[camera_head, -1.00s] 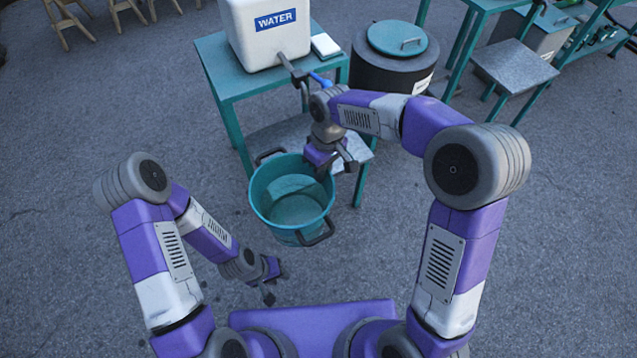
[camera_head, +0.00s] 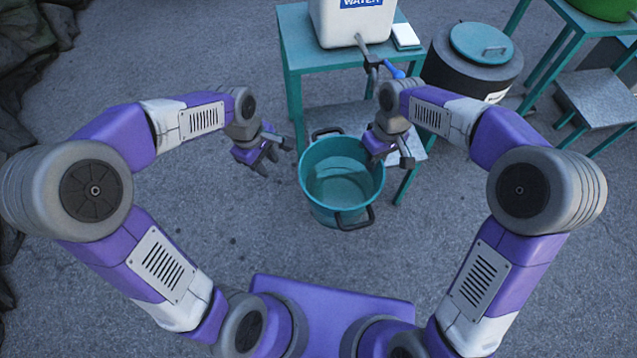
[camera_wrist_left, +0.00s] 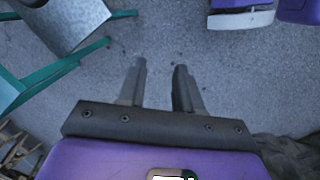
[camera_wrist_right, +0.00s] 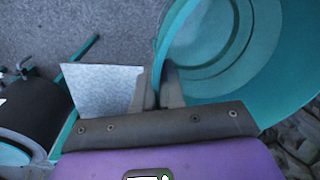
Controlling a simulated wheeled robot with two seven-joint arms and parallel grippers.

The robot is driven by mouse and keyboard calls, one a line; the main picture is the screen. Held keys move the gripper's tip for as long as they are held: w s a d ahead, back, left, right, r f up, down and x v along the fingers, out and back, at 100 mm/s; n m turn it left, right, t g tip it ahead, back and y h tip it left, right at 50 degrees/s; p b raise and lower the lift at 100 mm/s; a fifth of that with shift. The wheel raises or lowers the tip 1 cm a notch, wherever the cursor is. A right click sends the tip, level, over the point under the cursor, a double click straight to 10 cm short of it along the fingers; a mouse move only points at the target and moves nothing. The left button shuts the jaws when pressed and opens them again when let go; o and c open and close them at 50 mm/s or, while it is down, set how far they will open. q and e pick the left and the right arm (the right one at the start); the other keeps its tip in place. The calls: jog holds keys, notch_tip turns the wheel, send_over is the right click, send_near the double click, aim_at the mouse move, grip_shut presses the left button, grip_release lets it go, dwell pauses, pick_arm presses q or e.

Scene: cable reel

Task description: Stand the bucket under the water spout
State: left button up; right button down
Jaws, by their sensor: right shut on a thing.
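The teal bucket (camera_head: 328,208) with two dark handles is upright and open-topped in front of the table, below and nearer to me than the water spout (camera_head: 371,60). I cannot tell whether it touches the ground. The spout comes out of the white water container (camera_head: 345,28) and has a blue lever. My right gripper (camera_head: 388,157) is shut on the bucket's right rim; the right wrist view shows the rim (camera_wrist_right: 163,50) between its fingers. My left gripper (camera_head: 274,155) is open and empty, left of the bucket; its spread fingers show in the left wrist view (camera_wrist_left: 159,68).
The teal table (camera_head: 296,60) has a grey lower shelf (camera_head: 345,117) just behind the bucket and legs close by. A dark barrel with a teal lid (camera_head: 480,43) stands to the right, then a grey step (camera_head: 597,98). Rocks line the far left. Ground left of the bucket is clear.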

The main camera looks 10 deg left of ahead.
pick_arm(q)
jog(key=s+d+r, duration=0.3)
jog(key=d+r, duration=0.2)
jog(key=d, duration=0.3)
pick_arm(e)
jog(key=shift+d, duration=0.1)
pick_arm(q)
jog(key=y, duration=0.1)
send_near(322, 209)
jog(key=f, duration=0.6)
jog(key=w+f, duration=0.1)
jog(key=f, duration=0.3)
jog(key=shift+w+d+f, duration=0.1)
jog(key=shift+d, duration=0.1)
jog(key=shift+c, duration=0.4)
grip_shut()
pick_arm(e)
jog(key=c, duration=1.1)
grip_release()
jog(key=shift+c, duration=0.2)
